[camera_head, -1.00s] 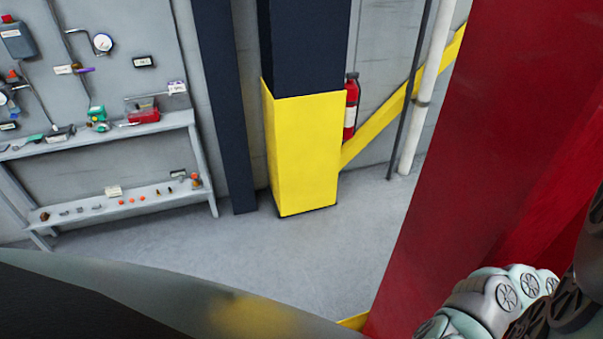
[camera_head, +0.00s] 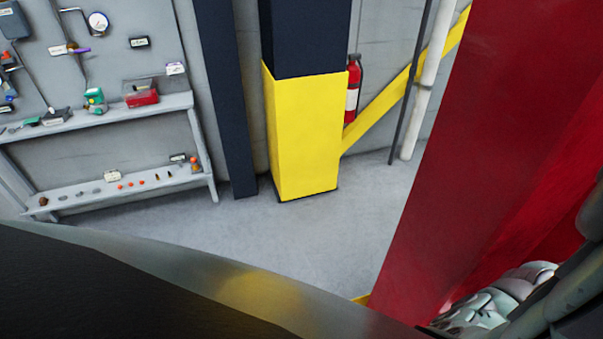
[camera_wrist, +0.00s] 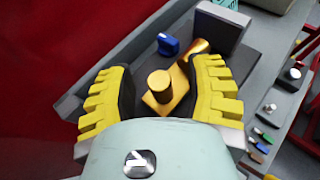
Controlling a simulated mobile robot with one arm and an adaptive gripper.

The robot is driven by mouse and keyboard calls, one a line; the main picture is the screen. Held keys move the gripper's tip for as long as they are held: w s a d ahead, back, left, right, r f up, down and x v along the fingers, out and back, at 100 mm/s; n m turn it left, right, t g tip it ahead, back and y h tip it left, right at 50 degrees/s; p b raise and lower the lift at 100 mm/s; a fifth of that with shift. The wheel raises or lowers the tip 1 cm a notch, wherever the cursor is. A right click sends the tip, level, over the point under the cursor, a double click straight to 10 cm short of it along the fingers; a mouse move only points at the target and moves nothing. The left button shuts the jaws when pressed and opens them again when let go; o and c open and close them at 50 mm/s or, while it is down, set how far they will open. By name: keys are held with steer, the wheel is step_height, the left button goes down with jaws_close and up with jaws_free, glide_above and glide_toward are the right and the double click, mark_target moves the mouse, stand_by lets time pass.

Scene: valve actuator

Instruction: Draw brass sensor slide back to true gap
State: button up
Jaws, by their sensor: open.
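The brass sensor slide (camera_wrist: 160,88) shows in the wrist view as a gold block with a round upright knob, on a dark grey tray-like fixture (camera_wrist: 225,72). A gold cylinder (camera_wrist: 200,47) lies just beyond it, partly hidden by the right finger. My gripper (camera_wrist: 158,88) is open, its yellow ridged fingers with dark pads on either side of the slide's knob. I see space between the knob and each pad. The gap at the slide is too small to judge. Neither slide nor gripper fingers show clearly in the head view.
A blue knob (camera_wrist: 168,44) stands behind the slide, near the left finger. A red panel (camera_wrist: 50,50) rises at left. Small coloured parts (camera_wrist: 264,138) lie on a grey shelf at right. In the head view are a workbench (camera_head: 100,125), yellow-based column (camera_head: 305,130) and fire extinguisher (camera_head: 352,90).

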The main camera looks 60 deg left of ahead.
steer(key=shift+o, duration=0.4)
jaws_close()
steer(key=shift+a, duration=0.1)
steer(key=shift+w+a+p, duration=0.2)
steer(key=shift+a+p, duration=0.1)
steer(key=shift+p, duration=0.9)
steer(key=shift+s+d+p, duration=0.2)
steer(key=shift+d+p, duration=0.25)
steer(key=shift+p, duration=0.35)
steer(key=shift+c, duration=0.4)
jaws_free()
